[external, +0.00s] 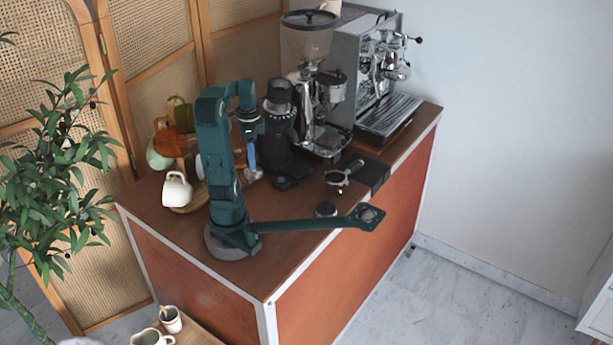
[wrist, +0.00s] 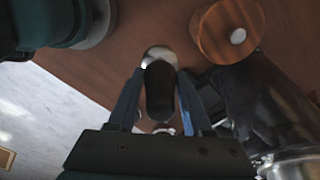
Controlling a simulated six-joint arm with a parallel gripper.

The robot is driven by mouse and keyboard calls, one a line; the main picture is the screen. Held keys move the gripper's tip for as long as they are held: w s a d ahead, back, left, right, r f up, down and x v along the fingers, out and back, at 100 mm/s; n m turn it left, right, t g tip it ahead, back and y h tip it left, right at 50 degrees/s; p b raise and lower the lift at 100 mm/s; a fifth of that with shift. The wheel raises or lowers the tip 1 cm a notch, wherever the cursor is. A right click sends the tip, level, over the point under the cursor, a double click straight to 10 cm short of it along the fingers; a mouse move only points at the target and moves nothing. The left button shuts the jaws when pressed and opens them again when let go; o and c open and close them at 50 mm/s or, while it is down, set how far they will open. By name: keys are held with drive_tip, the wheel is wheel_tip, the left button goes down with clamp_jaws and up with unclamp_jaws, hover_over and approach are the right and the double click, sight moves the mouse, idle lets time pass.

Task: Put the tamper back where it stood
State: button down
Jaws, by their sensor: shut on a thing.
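My gripper (wrist: 160,105) is shut on the tamper (wrist: 160,90), with a blue finger on either side of its dark handle. The tamper's silver round base shows beyond the handle in the wrist view. In the external view, my gripper (external: 250,155) points down over the left part of the cart top, left of the black grinder. There the tamper is small and mostly hidden. Whether its base touches the wood cannot be told. The place where it stood is not clearly marked in either view.
A black grinder (external: 279,125) stands close to the right of my gripper. Cups, including a white one (external: 177,188), stand to its left. A portafilter (external: 341,176) and a small round dark object (external: 326,209) lie on the cart top (external: 285,210). A round wooden piece (wrist: 228,28) shows nearby.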

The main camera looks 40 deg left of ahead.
drive_tip(key=shift+s+a+r+n, duration=0.3)
drive_tip(key=shift+s+a+n, duration=0.1)
drive_tip(key=shift+a+n, duration=0.1)
drive_tip(key=shift+w+d+f, duration=0.6)
drive_tip(key=shift+d+f, duration=1.2)
drive_tip(key=shift+w+d+f, duration=0.6)
drive_tip(key=shift+d+f, duration=1.25)
drive_tip(key=shift+w+d+f, duration=0.6)
drive_tip(key=shift+d+f, duration=1.2)
drive_tip(key=shift+f, duration=0.2)
drive_tip(key=shift+c, duration=1.6)
unclamp_jaws()
drive_tip(key=s+r+n+t, duration=0.4)
drive_tip(key=r+n+t, duration=0.1)
drive_tip(key=r+n, duration=0.4)
wheel_tip(320, 180, up, 3)
drive_tip(key=shift+a+f+t, duration=0.1)
drive_tip(key=shift+a+t, duration=0.15)
drive_tip(key=shift+t, duration=0.05)
